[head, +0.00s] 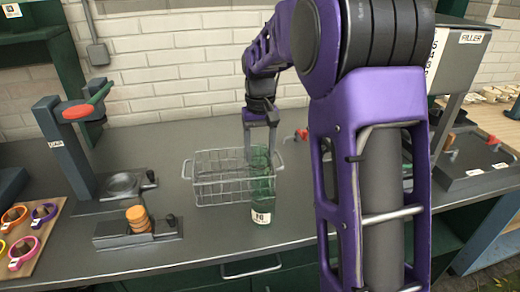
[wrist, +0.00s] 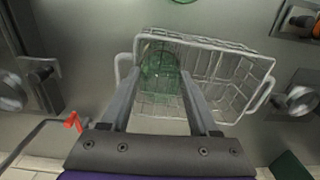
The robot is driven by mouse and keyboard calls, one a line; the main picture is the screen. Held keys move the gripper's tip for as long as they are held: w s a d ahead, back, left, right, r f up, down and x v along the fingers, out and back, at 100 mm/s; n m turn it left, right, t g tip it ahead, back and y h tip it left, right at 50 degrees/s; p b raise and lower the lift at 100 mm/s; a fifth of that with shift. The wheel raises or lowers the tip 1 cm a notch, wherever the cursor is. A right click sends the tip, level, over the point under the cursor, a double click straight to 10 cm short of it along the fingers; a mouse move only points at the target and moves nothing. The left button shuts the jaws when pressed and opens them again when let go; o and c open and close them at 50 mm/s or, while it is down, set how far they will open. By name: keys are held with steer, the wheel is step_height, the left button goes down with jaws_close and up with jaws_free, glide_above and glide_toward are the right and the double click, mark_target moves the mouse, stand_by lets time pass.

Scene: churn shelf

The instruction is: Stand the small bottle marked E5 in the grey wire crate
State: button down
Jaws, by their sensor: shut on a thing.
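A green glass bottle (head: 263,188) with a white label hangs upright below my gripper (head: 260,150), which is shut on its top. The label's letters are too small to read surely. In the wrist view the bottle (wrist: 160,68) sits between my two fingertips (wrist: 160,82). The grey wire crate (head: 215,190) stands on the counter. In the head view the bottle overlaps the crate's right end and its base shows lower than the crate. I cannot tell whether the bottle is over the crate or just in front of it. The crate (wrist: 225,75) appears empty otherwise.
A board of coloured rings (head: 28,235) is at far left. The filler machine (head: 470,120) stands at right, behind my arm. Counter left of the crate is partly clear.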

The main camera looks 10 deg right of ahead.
steer(key=shift+f, duration=0.25)
stand_by(0.5)
steer(key=shift+c, duration=0.3)
jaws_free()
steer(key=shift+c, duration=1.1)
steer(key=shift+r, duration=0.1)
steer(key=shift+r+p, duration=2.9)
steer(key=shift+r, duration=0.5)
